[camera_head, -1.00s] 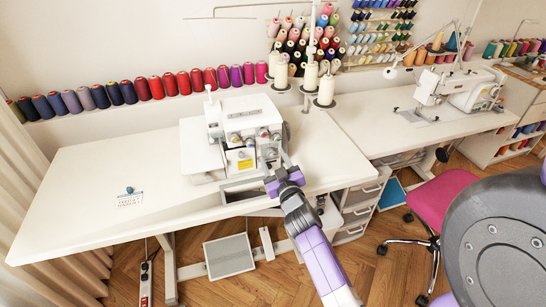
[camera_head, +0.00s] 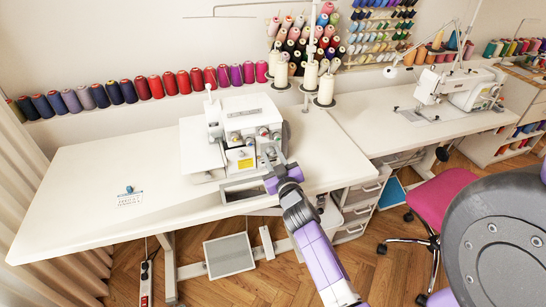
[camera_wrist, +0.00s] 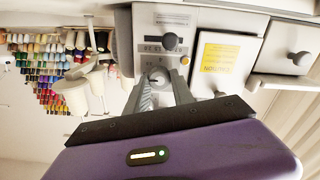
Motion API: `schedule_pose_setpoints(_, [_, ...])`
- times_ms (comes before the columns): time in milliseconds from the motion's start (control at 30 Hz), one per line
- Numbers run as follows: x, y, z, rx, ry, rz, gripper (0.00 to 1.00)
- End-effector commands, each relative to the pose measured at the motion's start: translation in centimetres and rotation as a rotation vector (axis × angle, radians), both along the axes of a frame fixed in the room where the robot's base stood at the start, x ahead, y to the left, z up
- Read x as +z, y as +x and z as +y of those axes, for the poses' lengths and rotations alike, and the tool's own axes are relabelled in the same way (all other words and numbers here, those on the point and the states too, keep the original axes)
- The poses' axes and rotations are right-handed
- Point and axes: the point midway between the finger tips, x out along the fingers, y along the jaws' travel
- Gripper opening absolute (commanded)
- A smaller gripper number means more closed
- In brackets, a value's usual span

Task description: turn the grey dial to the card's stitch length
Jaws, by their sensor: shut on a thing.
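The white overlock machine (camera_head: 212,158) stands on the white table. Its grey dial (camera_wrist: 157,77) is on the machine's face in the wrist view, below a dark slider and scale. My gripper (camera_wrist: 162,84) is shut on the grey dial, with one finger on each side of it. In the head view my gripper is at the machine's front right, and its purple body hides the dial. The card (camera_head: 130,199) lies flat at the left of the table with a small blue object on it. Its print is too small to read.
Thread cones (camera_head: 326,90) stand behind the machine. The table's left half is mostly clear. A pink chair (camera_head: 445,205) is at the right.

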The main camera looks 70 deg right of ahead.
Motion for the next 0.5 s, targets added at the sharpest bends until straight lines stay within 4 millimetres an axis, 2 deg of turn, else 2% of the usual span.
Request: schedule_pose_setpoints(500, [-0.08,0.15,0.15,0.003,-0.226,0.263,0.00])
